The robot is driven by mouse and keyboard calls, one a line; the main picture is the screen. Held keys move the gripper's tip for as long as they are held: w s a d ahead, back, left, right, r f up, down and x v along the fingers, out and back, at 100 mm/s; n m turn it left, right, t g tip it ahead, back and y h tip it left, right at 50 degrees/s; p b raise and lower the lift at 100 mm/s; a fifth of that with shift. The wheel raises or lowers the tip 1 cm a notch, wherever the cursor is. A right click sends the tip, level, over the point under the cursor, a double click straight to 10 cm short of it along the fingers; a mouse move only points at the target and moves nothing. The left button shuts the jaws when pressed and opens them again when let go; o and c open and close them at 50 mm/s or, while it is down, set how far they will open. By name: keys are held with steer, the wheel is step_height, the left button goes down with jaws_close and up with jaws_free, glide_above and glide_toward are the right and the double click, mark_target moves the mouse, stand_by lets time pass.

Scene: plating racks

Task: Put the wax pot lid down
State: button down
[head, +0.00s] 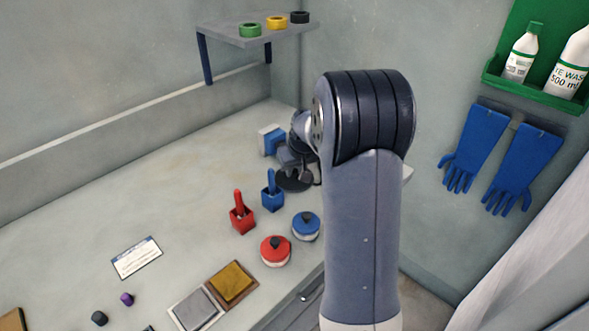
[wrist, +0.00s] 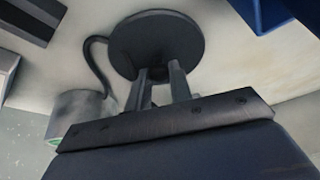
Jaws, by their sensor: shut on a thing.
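The wax pot lid is a dark round disc (wrist: 158,38) in the wrist view, at the fingertips of my gripper (wrist: 160,80). My gripper is shut on it; its grip point is partly hidden by the fingers. In the head view the dark lid (head: 292,183) shows low under my gripper (head: 296,168), over the back right of the bench. I cannot tell whether it touches the bench. A grey cylinder (wrist: 78,112) with a dark curved cord stands to the left in the wrist view; I cannot tell whether it is the wax pot.
A blue and white box (head: 271,140) stands just behind the lid. Blue (head: 272,194) and red (head: 241,216) holders and blue (head: 306,227) and red-topped (head: 275,251) jars stand in front. The bench left of them is mostly clear. A shelf (head: 255,36) overhangs the back.

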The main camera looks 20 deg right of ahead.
steer(key=shift+f, duration=0.25)
steer(key=shift+f, duration=0.15)
steer(key=c, duration=1.3)
jaws_free()
steer(key=shift+s+r, duration=0.1)
steer(key=shift+r, duration=0.55)
steer(key=v, duration=1.1)
steer(key=shift+s+r, duration=0.1)
steer(key=shift+s, duration=0.1)
